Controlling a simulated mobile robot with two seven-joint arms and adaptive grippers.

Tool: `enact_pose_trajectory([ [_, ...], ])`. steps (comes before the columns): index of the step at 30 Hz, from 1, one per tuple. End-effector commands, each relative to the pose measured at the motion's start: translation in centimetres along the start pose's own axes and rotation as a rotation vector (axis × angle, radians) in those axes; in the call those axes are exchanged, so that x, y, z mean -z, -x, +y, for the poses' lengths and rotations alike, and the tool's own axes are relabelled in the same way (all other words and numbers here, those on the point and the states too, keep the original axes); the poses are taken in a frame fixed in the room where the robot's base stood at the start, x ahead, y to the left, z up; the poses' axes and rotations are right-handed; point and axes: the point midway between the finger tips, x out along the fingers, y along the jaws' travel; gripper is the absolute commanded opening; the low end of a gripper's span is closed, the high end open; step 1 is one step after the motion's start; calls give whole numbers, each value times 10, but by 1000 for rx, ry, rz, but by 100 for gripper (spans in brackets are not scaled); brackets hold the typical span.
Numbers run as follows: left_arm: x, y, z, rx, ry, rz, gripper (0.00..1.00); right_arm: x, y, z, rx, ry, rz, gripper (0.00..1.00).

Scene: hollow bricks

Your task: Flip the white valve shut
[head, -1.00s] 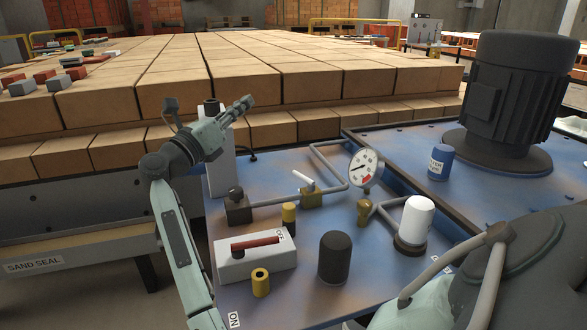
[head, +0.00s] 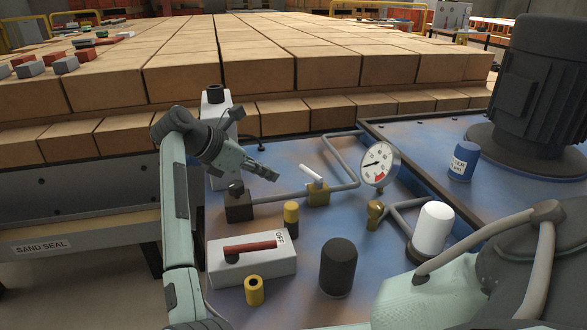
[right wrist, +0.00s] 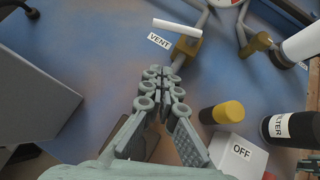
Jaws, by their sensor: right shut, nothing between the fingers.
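The white valve lever (head: 312,174) sits on a brass valve body (head: 318,193) in the pipe on the blue deck, and slants up to the left in the head view. In the right wrist view the white lever (right wrist: 177,24) lies above the brass body (right wrist: 186,48), beside a VENT label (right wrist: 159,40). My right gripper (head: 274,177) is shut and empty, left of the lever and apart from it, pointing down to the right. Its closed fingers (right wrist: 164,78) point towards the valve in the right wrist view.
A pressure gauge (head: 378,166) and a white-topped cylinder (head: 433,229) stand right of the valve. A yellow-topped post (head: 291,212), a red-handled OFF box (head: 224,265) and a black cylinder (head: 338,267) stand in front. A grey box (head: 215,112) stands behind my gripper.

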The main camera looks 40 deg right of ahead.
Motion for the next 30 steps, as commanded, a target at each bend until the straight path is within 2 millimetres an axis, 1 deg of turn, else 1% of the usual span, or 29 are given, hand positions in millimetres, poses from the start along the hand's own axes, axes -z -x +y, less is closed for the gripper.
enact_pose_trajectory([
  [1,0,-1,0,-2,0,-2,71,0,-11,-1,2,0,1,0],
  [3,1,-4,1,-3,0,-3,71,-1,-26,0,2,1,1,0],
  [6,1,-8,2,-6,-1,-3,71,-3,-44,0,1,0,0,0],
  [9,2,-17,4,-12,-1,-7,71,-18,-51,0,0,-2,0,0],
  [12,1,-23,5,-15,-1,-10,71,-26,-58,0,0,-2,0,0],
  [18,1,-29,6,-18,-1,-10,71,-32,-64,0,-1,1,-1,0],
  [27,1,-29,6,-18,-2,-10,71,-32,-65,0,0,0,-2,0],
  [30,1,-32,7,-18,-2,-3,71,-32,-66,3,5,-5,-1,0],
])
